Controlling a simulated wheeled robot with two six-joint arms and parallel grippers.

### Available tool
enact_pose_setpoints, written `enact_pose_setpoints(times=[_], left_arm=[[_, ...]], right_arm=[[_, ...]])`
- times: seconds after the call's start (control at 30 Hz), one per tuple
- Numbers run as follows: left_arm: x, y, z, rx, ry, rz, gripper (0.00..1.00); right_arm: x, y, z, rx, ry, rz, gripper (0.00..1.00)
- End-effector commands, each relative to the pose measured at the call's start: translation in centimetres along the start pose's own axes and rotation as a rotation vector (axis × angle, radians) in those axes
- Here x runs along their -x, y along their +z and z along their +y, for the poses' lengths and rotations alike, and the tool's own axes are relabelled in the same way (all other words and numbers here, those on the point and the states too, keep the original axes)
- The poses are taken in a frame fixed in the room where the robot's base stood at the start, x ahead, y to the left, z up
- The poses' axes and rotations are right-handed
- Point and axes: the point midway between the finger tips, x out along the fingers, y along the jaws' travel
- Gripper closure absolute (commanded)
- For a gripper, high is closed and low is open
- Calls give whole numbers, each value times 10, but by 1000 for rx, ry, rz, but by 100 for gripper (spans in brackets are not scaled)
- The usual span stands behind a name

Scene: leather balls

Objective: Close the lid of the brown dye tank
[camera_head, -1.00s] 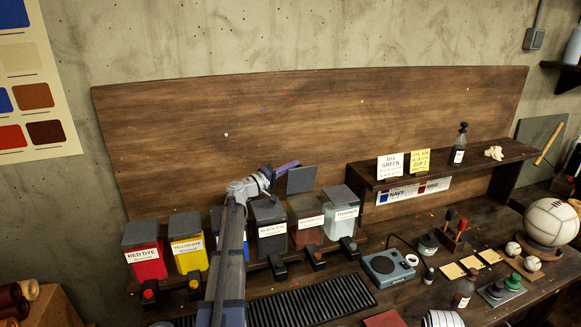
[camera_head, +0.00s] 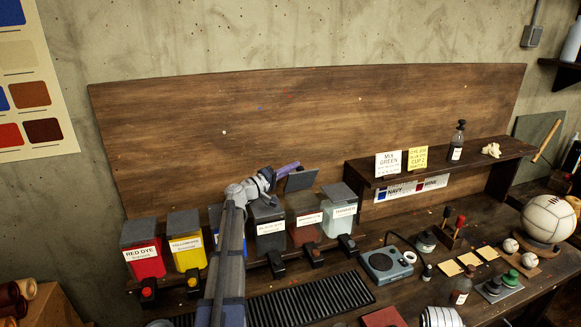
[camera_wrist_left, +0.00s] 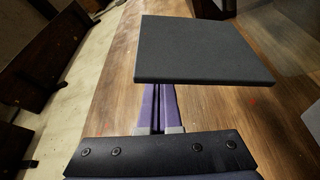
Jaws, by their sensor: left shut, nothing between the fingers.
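The brown dye tank (camera_head: 305,229) stands in the row of dye tanks, between the black dye tank (camera_head: 269,232) and the thinner tank (camera_head: 340,212). Its dark grey lid (camera_head: 300,180) is raised and tilted above the tank's back edge. My left gripper (camera_head: 289,167) is shut and empty, at the upper left of the lid and on its wall side. In the left wrist view the lid (camera_wrist_left: 205,52) partly covers the tips of my purple fingers (camera_wrist_left: 158,108). Whether they touch it is hard to tell. My right gripper is not in view.
The red (camera_head: 145,260) and yellow (camera_head: 187,254) tanks have their lids down. A blue tank is mostly hidden behind my left arm. A wooden shelf (camera_head: 450,158) stands to the right. The wooden back panel (camera_head: 310,110) rises behind the tanks.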

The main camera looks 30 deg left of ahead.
Motion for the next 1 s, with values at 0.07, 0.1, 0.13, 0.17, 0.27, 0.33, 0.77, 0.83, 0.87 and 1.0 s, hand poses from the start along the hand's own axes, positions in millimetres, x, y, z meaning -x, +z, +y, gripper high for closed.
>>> enact_pose_setpoints(times=[0.07, 0.1, 0.13, 0.17, 0.27, 0.33, 0.77, 0.83, 0.87, 1.0], left_arm=[[4, 11, -3, -52, 21, -1, 100], [6, 15, -3, -82, 32, 0, 100], [7, 17, -2, -98, 39, 0, 100], [8, 20, -1, -107, 42, 0, 100], [12, 29, 0, -110, 42, 0, 100], [14, 36, -1, -109, 42, 0, 100], [24, 65, -11, -108, 42, -1, 100], [25, 67, -12, -108, 42, -1, 100], [26, 68, -13, -108, 42, -1, 100], [27, 72, -15, -108, 42, 0, 100]], right_arm=[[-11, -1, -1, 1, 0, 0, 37], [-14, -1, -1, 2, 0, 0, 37], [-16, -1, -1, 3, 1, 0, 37], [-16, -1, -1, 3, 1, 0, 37], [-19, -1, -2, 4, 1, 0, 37], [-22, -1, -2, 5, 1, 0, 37], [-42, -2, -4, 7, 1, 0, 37], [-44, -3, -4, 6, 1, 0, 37], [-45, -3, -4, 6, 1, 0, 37], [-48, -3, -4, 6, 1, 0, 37]])
